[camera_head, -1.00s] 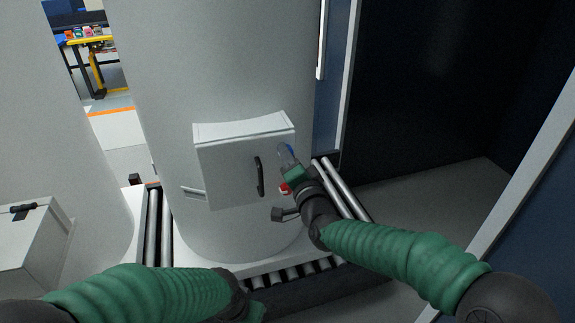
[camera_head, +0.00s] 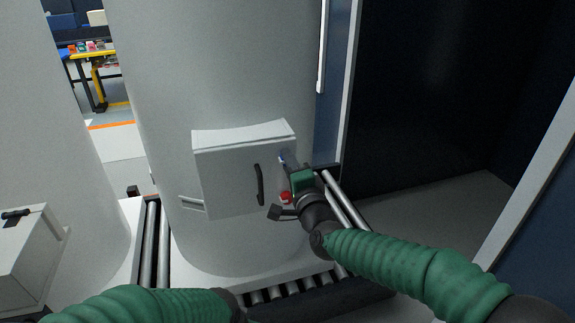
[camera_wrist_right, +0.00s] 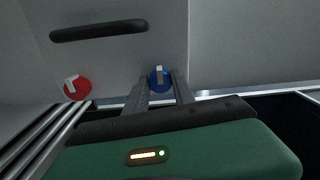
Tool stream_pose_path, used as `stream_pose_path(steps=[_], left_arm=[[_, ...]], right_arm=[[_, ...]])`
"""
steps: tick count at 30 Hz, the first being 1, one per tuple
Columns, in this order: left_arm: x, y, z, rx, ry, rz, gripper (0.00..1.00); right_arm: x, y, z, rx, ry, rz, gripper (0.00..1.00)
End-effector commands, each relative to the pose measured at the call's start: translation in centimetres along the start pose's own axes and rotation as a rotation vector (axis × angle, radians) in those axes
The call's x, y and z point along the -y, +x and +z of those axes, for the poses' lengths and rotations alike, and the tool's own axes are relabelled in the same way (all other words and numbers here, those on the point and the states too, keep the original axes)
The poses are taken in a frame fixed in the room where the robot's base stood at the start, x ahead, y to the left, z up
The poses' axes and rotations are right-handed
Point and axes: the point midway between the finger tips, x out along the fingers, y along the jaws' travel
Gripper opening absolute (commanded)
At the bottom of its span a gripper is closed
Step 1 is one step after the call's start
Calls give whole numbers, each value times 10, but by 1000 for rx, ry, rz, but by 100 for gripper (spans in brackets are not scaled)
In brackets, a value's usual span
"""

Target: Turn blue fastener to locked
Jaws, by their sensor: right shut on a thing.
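The blue fastener (camera_wrist_right: 161,80) is a round knob with a pale raised grip, on the face of the light grey box near its edge. It also shows as a small blue spot in the head view (camera_head: 282,159). My right gripper (camera_wrist_right: 162,78) is shut on the blue fastener, one finger on each side of its grip. In the head view the right gripper (camera_head: 287,162) reaches the box's right edge and partly hides the fastener. My left arm (camera_head: 160,305) lies along the bottom edge; its fingers cannot be made out.
A red fastener (camera_wrist_right: 77,88) with a pale grip sits on the same box (camera_head: 228,185), below the blue one. A dark handle (camera_head: 260,184) is on the box front. The box is on a large grey tank (camera_head: 220,60) above rollers (camera_head: 345,205). A dark opening lies right.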

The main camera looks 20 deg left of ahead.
Motion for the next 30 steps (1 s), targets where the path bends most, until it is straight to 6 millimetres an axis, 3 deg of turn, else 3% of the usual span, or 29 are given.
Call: stream_pose_path(steps=[4, 5, 10, 18, 22, 26, 30], left_arm=[[0, 0, 0, 0, 0, 0, 0], [0, 0, 0, 0, 0, 0, 0], [0, 0, 0, 0, 0, 0, 0], [0, 0, 0, 0, 0, 0, 0], [0, 3, 1, 0, 0, 0, 0], [0, 8, 2, 0, 0, 0, 0], [0, 12, 3, 0, 0, 0, 0]], right_arm=[[-5, 0, -3, -4, 2, 8, 0], [-5, 0, -3, -4, 2, 8, 32], [-4, 0, -2, -3, 1, 6, 52], [-2, 0, 1, -1, -1, 3, 52], [-2, -10, -1, -3, -3, 2, 52], [-3, -39, -1, -3, -6, 3, 52], [-3, -82, -2, -4, -8, 4, 52]])
